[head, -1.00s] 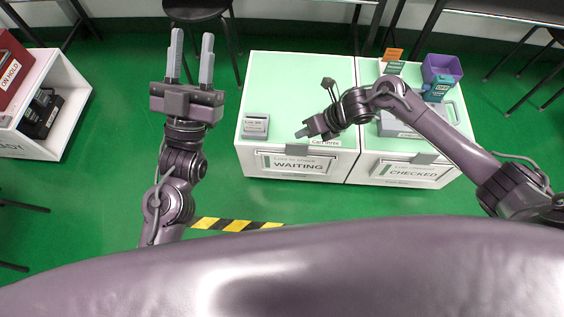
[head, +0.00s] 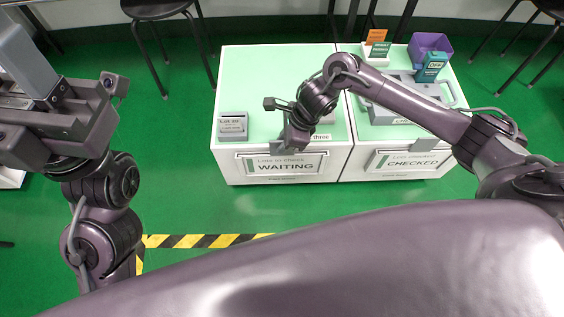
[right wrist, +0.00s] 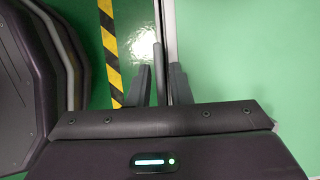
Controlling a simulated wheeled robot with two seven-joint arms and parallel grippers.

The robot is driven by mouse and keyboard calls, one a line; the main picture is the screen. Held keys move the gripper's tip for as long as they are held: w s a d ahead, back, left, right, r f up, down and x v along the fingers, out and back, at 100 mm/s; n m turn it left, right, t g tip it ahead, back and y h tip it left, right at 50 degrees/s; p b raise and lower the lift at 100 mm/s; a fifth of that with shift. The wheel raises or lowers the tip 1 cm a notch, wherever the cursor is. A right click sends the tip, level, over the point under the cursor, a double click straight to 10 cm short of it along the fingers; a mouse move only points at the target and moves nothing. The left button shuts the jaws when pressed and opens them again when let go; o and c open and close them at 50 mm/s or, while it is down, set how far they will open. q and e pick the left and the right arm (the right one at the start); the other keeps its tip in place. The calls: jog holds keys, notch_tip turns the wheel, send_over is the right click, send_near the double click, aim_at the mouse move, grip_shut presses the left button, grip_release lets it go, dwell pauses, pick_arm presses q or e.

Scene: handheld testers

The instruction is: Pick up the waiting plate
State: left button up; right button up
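The white plate lettered WAITING (head: 286,167) is on the front of the left cart. My right gripper (head: 296,140) points down at the cart's front top edge, just above the plate, and hides part of that edge. In the right wrist view its two fingers (right wrist: 159,82) stand apart, with a thin grey upright piece between them. I see clear gaps beside this piece, and cannot tell whether it belongs to the plate. My left gripper (head: 45,105) is large at the left edge, its fingertips cut off.
A grey labelled block (head: 233,127) sits on the left cart's green top (head: 265,75). The right cart bears a CHECKED plate (head: 413,161), a grey case, a teal tester (head: 431,67) and a purple bin (head: 430,43). Black-yellow tape (head: 205,241) marks the green floor.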

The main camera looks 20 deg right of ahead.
jog(key=shift+a+f, duration=0.15)
jog(key=shift+f, duration=0.3)
jog(key=shift+r, duration=0.1)
grip_shut()
jog(key=shift+w, duration=0.1)
